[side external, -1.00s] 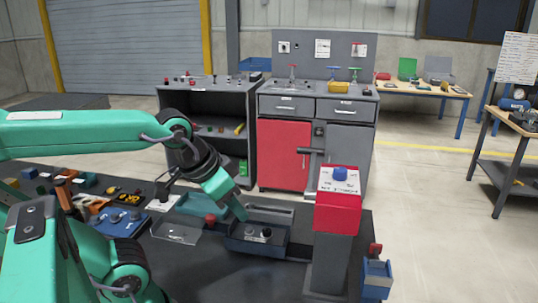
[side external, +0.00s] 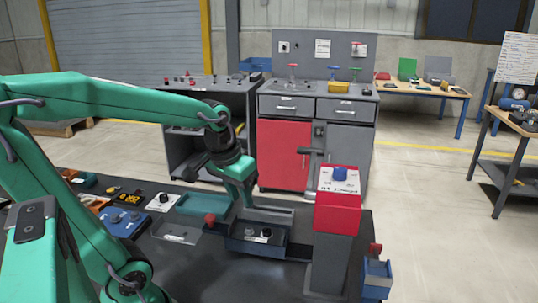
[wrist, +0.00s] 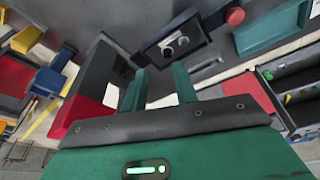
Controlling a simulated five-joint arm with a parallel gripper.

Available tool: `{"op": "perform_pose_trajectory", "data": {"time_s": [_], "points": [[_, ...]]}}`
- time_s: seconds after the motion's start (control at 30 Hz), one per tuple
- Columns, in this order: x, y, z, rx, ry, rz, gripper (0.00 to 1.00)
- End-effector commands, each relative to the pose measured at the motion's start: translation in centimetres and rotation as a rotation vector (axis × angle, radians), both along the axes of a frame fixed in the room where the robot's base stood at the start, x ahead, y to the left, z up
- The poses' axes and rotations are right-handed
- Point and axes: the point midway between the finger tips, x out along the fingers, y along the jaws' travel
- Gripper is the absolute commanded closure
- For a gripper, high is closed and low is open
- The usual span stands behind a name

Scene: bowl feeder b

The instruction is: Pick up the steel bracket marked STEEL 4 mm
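My gripper (side external: 247,203) points down beside and above a dark blue bin (side external: 248,248) on the dark bench. In the wrist view its two green fingers (wrist: 160,82) stand apart with nothing visible between them. The bin holds a few small dark and grey parts (side external: 265,234); the wrist view shows round metallic parts (wrist: 175,44) in it. I cannot make out a bracket or a STEEL 4 mm marking on any part, so I cannot tell where the steel bracket is.
A red box with a blue knob (side external: 339,192) stands on a grey post right of the bin. A teal tray (side external: 203,205) and a red knob (side external: 210,219) lie left of the bin. A blue control box (side external: 122,223) stands farther left. A small blue bin (side external: 376,279) hangs at the right.

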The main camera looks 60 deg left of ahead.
Motion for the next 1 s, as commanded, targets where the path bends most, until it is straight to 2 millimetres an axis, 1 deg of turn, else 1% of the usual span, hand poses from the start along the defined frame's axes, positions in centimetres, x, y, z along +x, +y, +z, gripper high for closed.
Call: {"op": "perform_pose_trajectory", "data": {"time_s": [0.03,0.23,0.4,0.53,0.7,1.0], "points": [[0.4,1.0,-0.6,-0.009,0.027,0.04,0.71],[1.6,4.5,-2.6,-0.048,0.111,0.187,0.71],[2.2,7.5,-4.7,-0.081,0.178,0.306,0.71],[2.3,9.3,-6.0,-0.103,0.216,0.378,0.71],[2.3,10.6,-7.0,-0.118,0.244,0.427,0.71],[2.3,10.8,-7.6,-0.121,0.249,0.436,0.71]]}}
